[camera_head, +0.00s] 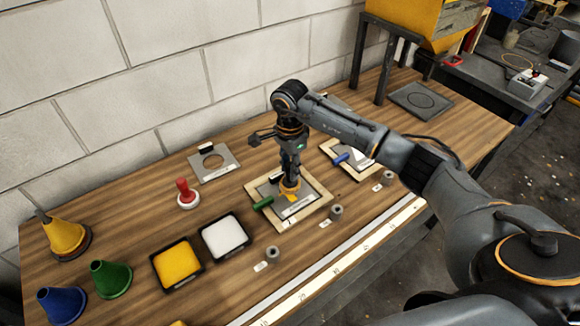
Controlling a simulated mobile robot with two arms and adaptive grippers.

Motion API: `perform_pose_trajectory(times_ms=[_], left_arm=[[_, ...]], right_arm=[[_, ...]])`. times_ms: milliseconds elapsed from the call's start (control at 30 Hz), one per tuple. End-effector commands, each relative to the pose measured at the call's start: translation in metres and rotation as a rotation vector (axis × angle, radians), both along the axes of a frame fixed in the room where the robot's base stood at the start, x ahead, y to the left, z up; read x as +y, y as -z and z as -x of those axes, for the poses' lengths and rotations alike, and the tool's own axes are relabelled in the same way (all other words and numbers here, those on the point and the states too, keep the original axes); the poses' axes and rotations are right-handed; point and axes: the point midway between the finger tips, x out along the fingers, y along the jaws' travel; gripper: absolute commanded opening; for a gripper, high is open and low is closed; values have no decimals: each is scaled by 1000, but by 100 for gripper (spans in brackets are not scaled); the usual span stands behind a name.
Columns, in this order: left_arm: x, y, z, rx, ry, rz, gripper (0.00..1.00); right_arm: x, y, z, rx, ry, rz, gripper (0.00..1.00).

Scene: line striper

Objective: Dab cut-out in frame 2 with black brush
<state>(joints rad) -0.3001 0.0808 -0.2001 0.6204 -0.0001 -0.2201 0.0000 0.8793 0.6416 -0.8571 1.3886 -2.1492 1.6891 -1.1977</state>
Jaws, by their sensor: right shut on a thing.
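My right gripper (290,178) points down over the middle wooden frame (319,211). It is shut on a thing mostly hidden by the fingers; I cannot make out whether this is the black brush. The frame holds a grey plate with a green handle (263,203), and a yellow-orange patch shows right below the fingers. Any cut-out there is hidden, and I cannot tell whether the held thing touches the plate. Another wooden frame (349,173), with a blue handle (341,158), lies to the right, partly behind my arm. Frame numbers are unclear. My left gripper is out of view.
A yellow tray (178,264) and a white tray (225,237) lie left of the middle frame. A red-handled dabber (186,192) and a grey plate with a round hole (213,163) are behind them. Coloured cones stand at left. Small grey cylinders (336,212) line the front.

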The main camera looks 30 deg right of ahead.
Motion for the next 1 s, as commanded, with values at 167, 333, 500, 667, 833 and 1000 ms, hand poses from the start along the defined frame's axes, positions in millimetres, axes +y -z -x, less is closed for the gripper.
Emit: perform_pose_trajectory(times_ms=[167, 333, 500, 667, 833, 1000], left_arm=[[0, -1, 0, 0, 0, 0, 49], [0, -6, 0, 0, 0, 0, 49], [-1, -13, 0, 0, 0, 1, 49], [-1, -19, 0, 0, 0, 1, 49], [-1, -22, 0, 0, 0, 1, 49], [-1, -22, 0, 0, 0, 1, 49]], right_arm=[[0, -1, 0, 0, 0, 0, 1], [0, -11, 0, -1, 0, 1, 1], [0, -25, 0, 0, 0, 1, 1], [-1, -38, 0, -1, 0, 1, 1], [0, -45, 0, 1, 0, 0, 1], [0, -45, 0, 1, 0, 0, 1]])
